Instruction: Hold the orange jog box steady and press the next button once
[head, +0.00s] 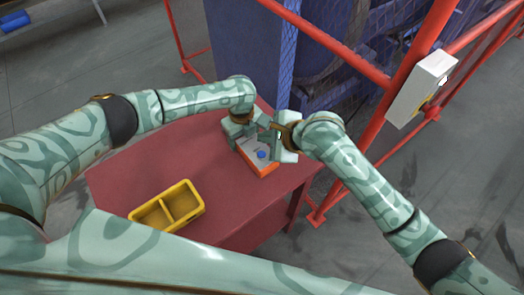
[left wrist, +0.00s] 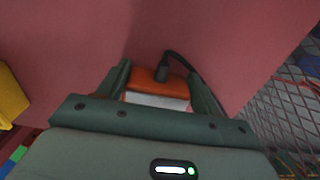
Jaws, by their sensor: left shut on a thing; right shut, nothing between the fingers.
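The orange jog box (head: 265,171) lies on the red table, with a light grey top face and a blue button (head: 262,154). My left gripper (head: 243,136) is shut on the box at its far end. In the left wrist view the box (left wrist: 143,84) sits between the two fingers, with a black cable (left wrist: 176,60) coming out of its end. My right gripper (head: 276,143) is shut and empty, close above the box's right side. It hides part of the top face. I cannot tell if it touches a button.
A yellow two-compartment bin (head: 190,186) stands on the red table (head: 125,178), left of the box. Red fence posts and mesh (head: 323,38) stand behind the table. A grey control box (head: 421,90) hangs on a post at the right. The table's left part is clear.

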